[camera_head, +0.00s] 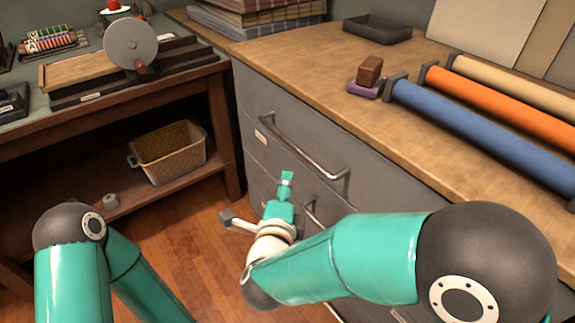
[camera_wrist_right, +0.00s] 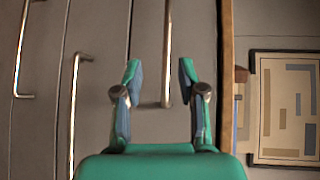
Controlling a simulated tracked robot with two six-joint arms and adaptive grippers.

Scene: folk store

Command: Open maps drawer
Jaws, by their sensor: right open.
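A grey drawer cabinet (camera_head: 250,92) stands under a wooden top, its visible drawer fronts shut. The upper drawer has a long metal bar handle (camera_head: 303,150) and a small label (camera_head: 260,137) too small to read. A lower drawer handle (camera_head: 312,212) is partly hidden by my right arm. My right gripper (camera_head: 286,180) is open in front of the drawer fronts. In the right wrist view its fingers (camera_wrist_right: 159,70) point at the drawers, and the upper bar handle (camera_wrist_right: 167,50) shows between them, closer to the right finger. Contact cannot be told. My left gripper is out of view.
Rolled tubes, including a blue one (camera_head: 480,122), and a dark tray (camera_head: 377,29) lie on the wooden top (camera_head: 320,60). A bench with a wicker basket (camera_head: 168,152) on its lower shelf stands left. Open wooden floor (camera_head: 180,240) lies before the cabinet.

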